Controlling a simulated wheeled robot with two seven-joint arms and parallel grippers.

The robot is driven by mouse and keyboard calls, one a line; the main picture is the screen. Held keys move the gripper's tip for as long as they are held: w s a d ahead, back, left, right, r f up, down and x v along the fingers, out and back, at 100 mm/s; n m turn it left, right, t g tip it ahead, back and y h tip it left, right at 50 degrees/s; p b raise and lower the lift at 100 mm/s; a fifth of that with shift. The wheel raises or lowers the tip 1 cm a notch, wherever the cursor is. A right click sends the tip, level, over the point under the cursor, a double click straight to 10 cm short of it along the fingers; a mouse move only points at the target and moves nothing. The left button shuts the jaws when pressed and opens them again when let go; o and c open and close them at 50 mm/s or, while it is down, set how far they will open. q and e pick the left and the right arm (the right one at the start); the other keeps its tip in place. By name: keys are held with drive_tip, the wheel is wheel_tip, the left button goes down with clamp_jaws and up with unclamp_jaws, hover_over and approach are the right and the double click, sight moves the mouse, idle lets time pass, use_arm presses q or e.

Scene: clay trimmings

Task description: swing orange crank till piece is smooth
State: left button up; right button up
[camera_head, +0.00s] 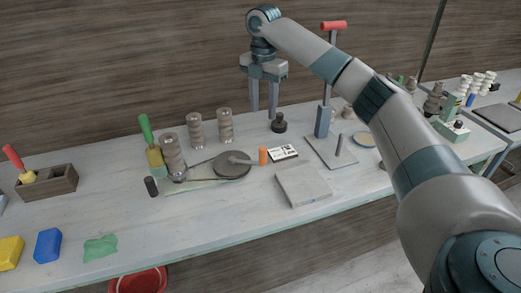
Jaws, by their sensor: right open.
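The orange crank handle (263,156) stands upright at the end of a grey arm on a dark round wheel (232,165), in the middle of the bench. A belt runs from this wheel left to a small pulley, near a brown ribbed piece (173,157). Whether that piece is smooth is too small to tell. My right gripper (263,112) hangs above and behind the orange handle with its fingers pointing down. It is open and empty, apart from the handle. My left gripper is not in view.
Two more ribbed pieces (210,128) stand behind the wheel. A grey slab (303,186) lies right of the crank, with a white card (283,153) and a black knob (279,123) behind. A red-handled press (325,110) stands further right.

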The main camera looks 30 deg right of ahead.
sight(262, 148)
use_arm(q)
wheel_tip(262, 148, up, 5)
drive_tip(key=p, duration=0.4)
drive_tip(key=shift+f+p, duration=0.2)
drive_tip(key=shift+p, duration=0.15)
use_arm(e)
wheel_tip(262, 148, down, 18)
drive_tip(key=shift+r, duration=0.2)
clamp_jaws()
